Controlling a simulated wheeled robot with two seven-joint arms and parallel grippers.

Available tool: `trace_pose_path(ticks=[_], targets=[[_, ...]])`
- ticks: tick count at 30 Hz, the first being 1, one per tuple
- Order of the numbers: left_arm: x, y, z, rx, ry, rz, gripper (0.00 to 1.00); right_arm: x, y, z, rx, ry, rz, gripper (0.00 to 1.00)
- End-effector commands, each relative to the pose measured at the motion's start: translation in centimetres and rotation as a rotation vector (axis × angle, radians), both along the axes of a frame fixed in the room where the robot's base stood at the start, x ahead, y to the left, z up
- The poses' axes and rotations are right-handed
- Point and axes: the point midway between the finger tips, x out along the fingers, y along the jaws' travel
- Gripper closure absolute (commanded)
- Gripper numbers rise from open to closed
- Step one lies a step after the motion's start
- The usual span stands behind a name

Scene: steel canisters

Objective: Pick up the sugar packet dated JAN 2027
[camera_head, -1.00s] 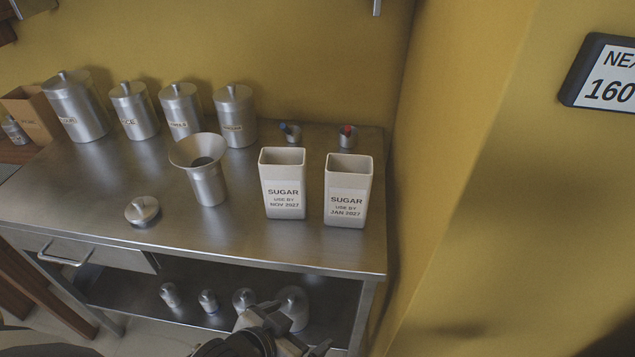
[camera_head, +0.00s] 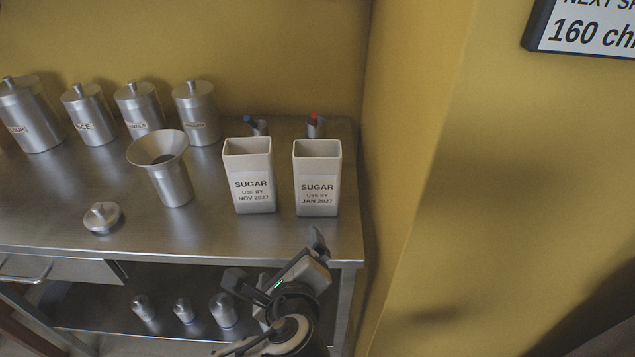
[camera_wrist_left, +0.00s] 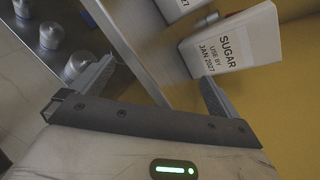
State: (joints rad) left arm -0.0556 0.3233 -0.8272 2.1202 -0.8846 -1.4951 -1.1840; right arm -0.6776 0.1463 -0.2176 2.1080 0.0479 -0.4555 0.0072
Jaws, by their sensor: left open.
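The sugar packet dated JAN 2027 (camera_head: 318,180) is a white, open-topped upright box near the right end of the steel counter. In the left wrist view the same packet (camera_wrist_left: 236,45) appears tilted, its label readable. The NOV 2027 sugar packet (camera_head: 249,178) stands just left of it with a gap between; part of it shows in the left wrist view (camera_wrist_left: 172,8). My left gripper (camera_head: 277,262) is open and empty, in front of the counter's front edge and below the JAN packet, apart from it. Its two fingers show spread in the left wrist view (camera_wrist_left: 155,85). My right gripper is not in view.
A steel funnel (camera_head: 168,182) and a loose lid (camera_head: 102,217) are left of the packets. Several steel canisters (camera_head: 139,108) line the back. Two small pots (camera_head: 316,127) stand behind the packets. The yellow wall (camera_head: 420,200) is close on the right.

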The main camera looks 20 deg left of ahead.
Motion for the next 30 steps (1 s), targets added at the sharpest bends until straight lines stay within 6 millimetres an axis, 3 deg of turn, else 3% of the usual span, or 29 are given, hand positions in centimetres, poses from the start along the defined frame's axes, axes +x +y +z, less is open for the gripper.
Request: trace_pose_path(ticks=[3,6,9,14,24,30], targets=[[1.9,-1.8,2.6,0.421,-0.082,-0.182,0.00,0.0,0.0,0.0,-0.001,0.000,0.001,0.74],[2.4,-2.9,4.0,0.666,-0.129,-0.259,0.00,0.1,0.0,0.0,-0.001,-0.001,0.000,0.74],[2.8,-3.5,4.8,0.798,-0.154,-0.290,0.00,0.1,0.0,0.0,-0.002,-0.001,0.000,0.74],[5.0,-2.9,5.1,0.839,-0.161,-0.295,0.00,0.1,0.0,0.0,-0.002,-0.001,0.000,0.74],[11.5,-1.0,5.0,0.832,-0.157,-0.296,0.00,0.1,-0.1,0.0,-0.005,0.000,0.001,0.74],[12.9,-0.5,5.0,0.827,-0.157,-0.296,0.00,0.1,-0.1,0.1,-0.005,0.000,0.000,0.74]])
